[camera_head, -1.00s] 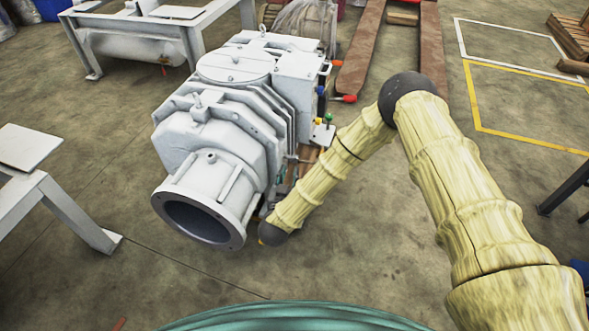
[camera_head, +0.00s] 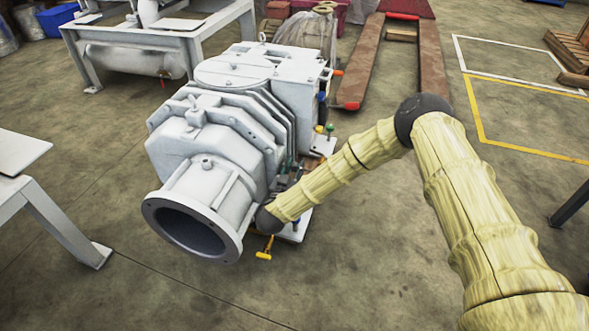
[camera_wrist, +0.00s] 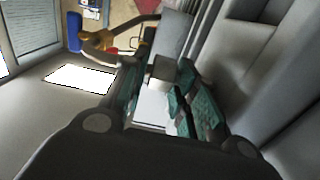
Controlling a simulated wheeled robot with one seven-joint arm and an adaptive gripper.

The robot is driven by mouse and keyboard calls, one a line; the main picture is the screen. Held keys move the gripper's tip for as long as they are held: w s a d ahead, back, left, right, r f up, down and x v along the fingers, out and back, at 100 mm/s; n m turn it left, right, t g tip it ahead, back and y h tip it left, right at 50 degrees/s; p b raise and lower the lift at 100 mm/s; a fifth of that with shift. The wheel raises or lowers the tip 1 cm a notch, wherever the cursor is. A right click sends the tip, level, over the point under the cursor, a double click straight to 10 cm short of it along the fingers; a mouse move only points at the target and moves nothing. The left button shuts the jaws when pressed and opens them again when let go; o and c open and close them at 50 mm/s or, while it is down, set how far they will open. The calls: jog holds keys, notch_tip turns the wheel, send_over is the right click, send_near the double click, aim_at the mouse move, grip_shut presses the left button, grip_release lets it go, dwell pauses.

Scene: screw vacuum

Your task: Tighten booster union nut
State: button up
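The white booster pump (camera_head: 215,135) stands on the floor left of centre in the head view, its round flange opening facing the front left. My arm reaches down to the pump's lower right side, and the dark wrist joint sits close beside the flange; my gripper is hidden there. In the wrist view my gripper (camera_wrist: 165,80) shows teal finger pads standing apart with a pale gap between them. A small grey block-like part (camera_wrist: 163,68) shows at the fingertips; I cannot tell whether the fingers touch it. I cannot clearly make out the union nut.
A yellow T-shaped handle (camera_head: 264,252) shows just below the wrist joint. A brass-coloured curved part (camera_wrist: 120,40) lies beyond the fingers in the wrist view. Grey frames (camera_head: 50,215) stand at left. A pallet-truck fork (camera_head: 362,75) lies behind.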

jog(key=shift+w+d, duration=0.15)
jog(key=shift+w, duration=0.25)
